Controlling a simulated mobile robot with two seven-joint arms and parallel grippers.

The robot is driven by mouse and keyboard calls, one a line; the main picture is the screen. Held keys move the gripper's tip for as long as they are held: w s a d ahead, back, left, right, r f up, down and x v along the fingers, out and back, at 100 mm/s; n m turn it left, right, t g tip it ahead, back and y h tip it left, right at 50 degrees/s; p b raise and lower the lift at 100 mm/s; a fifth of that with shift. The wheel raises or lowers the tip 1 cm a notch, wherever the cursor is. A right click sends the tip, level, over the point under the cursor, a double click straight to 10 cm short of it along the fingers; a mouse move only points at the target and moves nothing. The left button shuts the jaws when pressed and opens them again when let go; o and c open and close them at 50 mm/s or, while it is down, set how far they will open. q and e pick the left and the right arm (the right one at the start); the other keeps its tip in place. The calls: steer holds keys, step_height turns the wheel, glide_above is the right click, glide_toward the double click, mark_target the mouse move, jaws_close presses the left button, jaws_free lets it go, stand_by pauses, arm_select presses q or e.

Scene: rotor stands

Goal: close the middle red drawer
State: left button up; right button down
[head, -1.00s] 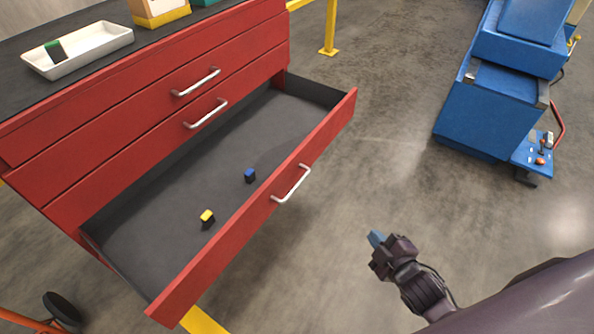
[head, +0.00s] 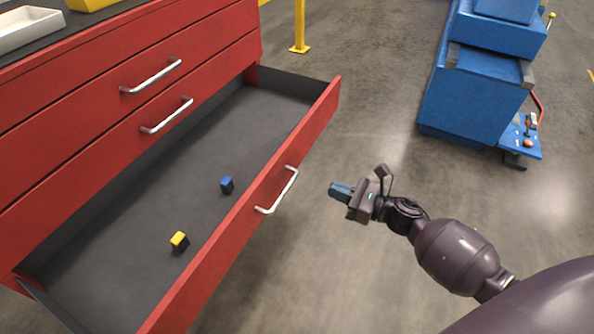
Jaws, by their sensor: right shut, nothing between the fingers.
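A red drawer (head: 262,196) stands pulled far out of the red cabinet (head: 100,60), below two shut red drawers. It has a silver bar handle (head: 283,190) on its front and a dark grey floor. I cannot tell whether more drawers lie under it. A blue-topped block (head: 227,185) and a yellow-topped block (head: 179,241) sit inside it. My left gripper is out of view.
The two shut drawers have silver handles (head: 151,76) of their own. A white tray (head: 25,30) stands on the cabinet top. A blue machine (head: 470,95) stands at the far right and a yellow post (head: 300,28) at the back. The floor in front of the drawer is clear.

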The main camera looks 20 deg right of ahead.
mark_target(278, 168)
steer(key=b+x, duration=0.1)
steer(key=x, duration=1.2)
steer(key=shift+a, duration=0.1)
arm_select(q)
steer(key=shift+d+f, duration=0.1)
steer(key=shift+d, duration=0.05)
arm_select(e)
steer(key=shift+w+a, duration=0.15)
steer(key=shift+w, duration=0.15)
